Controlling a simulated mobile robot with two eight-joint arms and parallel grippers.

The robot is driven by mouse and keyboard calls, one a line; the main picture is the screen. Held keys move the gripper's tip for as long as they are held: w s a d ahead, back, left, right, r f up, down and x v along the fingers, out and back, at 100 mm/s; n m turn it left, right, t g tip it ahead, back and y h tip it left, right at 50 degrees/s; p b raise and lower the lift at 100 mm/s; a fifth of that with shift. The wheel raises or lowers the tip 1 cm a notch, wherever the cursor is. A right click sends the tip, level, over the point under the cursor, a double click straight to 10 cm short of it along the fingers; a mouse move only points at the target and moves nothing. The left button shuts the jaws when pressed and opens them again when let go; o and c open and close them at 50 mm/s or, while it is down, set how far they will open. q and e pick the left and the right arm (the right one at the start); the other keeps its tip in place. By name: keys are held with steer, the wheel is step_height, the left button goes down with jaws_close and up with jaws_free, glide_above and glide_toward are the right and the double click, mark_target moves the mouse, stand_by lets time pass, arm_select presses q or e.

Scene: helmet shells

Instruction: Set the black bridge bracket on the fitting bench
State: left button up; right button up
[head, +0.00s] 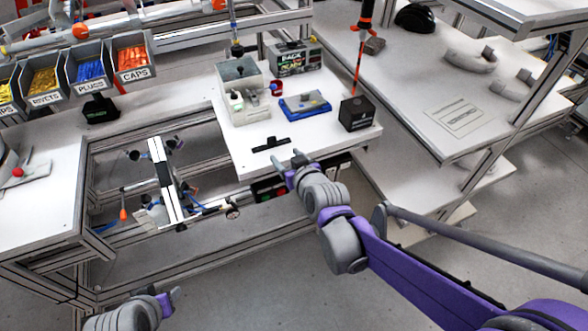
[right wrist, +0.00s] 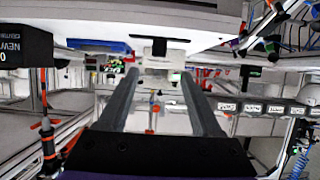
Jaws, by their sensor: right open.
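The black bridge bracket (head: 271,145) lies on the white fitting bench (head: 243,162) near its front edge, and no gripper holds it. In the right wrist view the bracket (right wrist: 159,46) shows as a dark T shape beyond the fingertips, roughly between their lines. My right gripper (head: 287,164) is open and empty at the bench's front edge, just in front and to the right of the bracket. It also shows in the right wrist view (right wrist: 160,78). My left gripper (head: 170,297) is low at the bottom left, away from the bench; its opening is unclear.
A blue tray (head: 305,106), a black box (head: 357,114) and a grey open box (head: 240,75) stand behind the bracket. Labelled bins (head: 108,65) are at the back left. A wider worktop (head: 405,95) adjoins on the right. Bare bench surrounds the bracket.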

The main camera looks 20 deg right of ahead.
steer(key=s+f+g, duration=0.3)
steer(key=s, duration=0.8)
steer(key=s+f+g, duration=0.3)
steer(key=s+g, duration=0.1)
steer(key=s, duration=0.6)
steer(key=shift+s+a+g, duration=0.25)
steer(key=shift+s+g, duration=0.05)
steer(key=shift+s, duration=0.1)
steer(key=shift+f, duration=0.1)
